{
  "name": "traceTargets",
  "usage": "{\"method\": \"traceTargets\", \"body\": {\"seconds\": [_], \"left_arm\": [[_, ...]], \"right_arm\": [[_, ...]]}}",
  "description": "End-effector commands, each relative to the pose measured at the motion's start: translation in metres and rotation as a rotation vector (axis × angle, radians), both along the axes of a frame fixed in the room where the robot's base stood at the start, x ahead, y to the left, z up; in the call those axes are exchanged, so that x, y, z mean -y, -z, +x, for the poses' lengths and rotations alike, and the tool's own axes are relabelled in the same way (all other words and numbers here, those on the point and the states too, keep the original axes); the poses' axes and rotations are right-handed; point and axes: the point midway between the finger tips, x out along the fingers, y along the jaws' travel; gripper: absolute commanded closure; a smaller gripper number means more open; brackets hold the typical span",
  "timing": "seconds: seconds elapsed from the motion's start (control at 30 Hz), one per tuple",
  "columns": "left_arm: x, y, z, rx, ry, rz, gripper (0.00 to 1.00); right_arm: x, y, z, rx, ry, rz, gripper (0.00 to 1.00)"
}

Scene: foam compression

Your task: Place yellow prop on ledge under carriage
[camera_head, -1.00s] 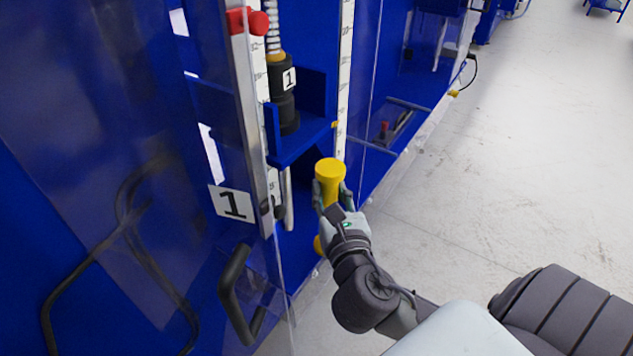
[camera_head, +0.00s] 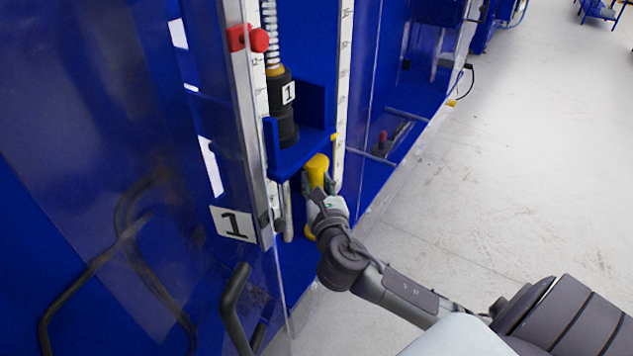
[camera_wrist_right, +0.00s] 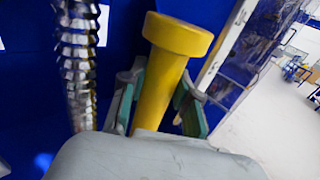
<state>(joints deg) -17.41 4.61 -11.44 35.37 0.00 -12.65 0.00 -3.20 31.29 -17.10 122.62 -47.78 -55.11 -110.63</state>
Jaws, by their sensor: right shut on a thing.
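The yellow prop (camera_head: 317,168) is a post with a wide round head. My right gripper (camera_head: 321,190) is shut on its stem, below the head, at the front right of the carriage. In the right wrist view the prop (camera_wrist_right: 166,85) stands slightly tilted between the two fingers of the gripper (camera_wrist_right: 157,105). The blue carriage (camera_head: 304,148) carries a black cylinder marked 1 (camera_head: 281,105). The prop's head is just below the carriage's front right edge. The ledge under the carriage is mostly hidden by the gripper and prop. My left gripper is out of view.
A ruled white scale (camera_head: 344,75) runs up beside the carriage. A silver rod (camera_head: 288,212) hangs below it. Open floor (camera_head: 510,170) lies right.

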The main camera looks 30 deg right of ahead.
Motion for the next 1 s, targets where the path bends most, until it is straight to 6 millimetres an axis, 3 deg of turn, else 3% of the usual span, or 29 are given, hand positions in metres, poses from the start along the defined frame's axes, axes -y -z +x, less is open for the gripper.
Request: {"method": "traceTargets", "body": {"seconds": [0.3, 0.33, 0.4, 0.73, 0.87, 1.0], "left_arm": [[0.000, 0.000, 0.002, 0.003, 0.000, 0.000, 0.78], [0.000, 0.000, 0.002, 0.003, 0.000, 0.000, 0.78], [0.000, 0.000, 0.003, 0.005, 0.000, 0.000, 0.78], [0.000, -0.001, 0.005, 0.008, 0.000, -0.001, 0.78], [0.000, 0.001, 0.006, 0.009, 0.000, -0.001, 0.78], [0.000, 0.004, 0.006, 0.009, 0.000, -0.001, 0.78]], "right_arm": [[0.000, -0.001, 0.000, 0.007, 0.000, -0.003, 1.00], [0.000, 0.002, 0.000, 0.001, 0.001, 0.000, 0.65], [0.000, 0.001, 0.000, 0.001, 0.000, 0.000, 0.58], [0.000, -0.002, 0.000, 0.001, 0.000, 0.001, 0.58], [-0.006, 0.001, -0.015, -0.001, -0.001, 0.000, 0.58], [-0.018, 0.002, -0.042, -0.002, -0.002, 0.003, 0.58]]}}
